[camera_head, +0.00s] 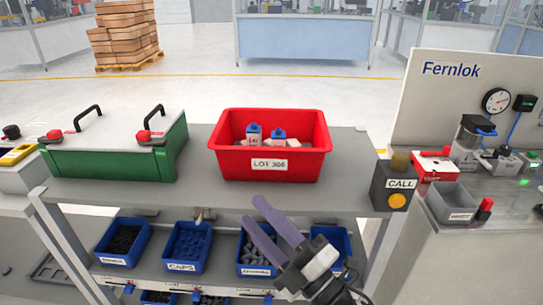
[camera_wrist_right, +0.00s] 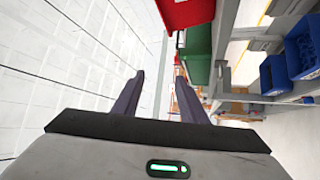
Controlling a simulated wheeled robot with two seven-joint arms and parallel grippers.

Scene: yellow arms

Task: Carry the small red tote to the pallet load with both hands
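The small red tote (camera_head: 222,163), labelled LOT 306, stands upright on the grey bench. It holds a few pale pieces and two blue-topped items. It also shows at the top of the right wrist view (camera_wrist_right: 188,12). The pallet load (camera_head: 122,34), brown cartons stacked on a wooden pallet, stands on the floor far back left. My right gripper (camera_head: 252,209) is in front of the bench edge, below and nearer than the tote, not touching it. Its two fingers are apart with nothing between them in the right wrist view (camera_wrist_right: 159,78). My left gripper is out of view.
A green case (camera_head: 108,165) with black handles stands left of the tote. A CALL button box (camera_head: 392,186) stands at the bench's right end. Blue bins (camera_head: 187,246) sit on the lower shelf. A Fernlok station (camera_head: 455,105) is at right. Open floor lies behind the bench.

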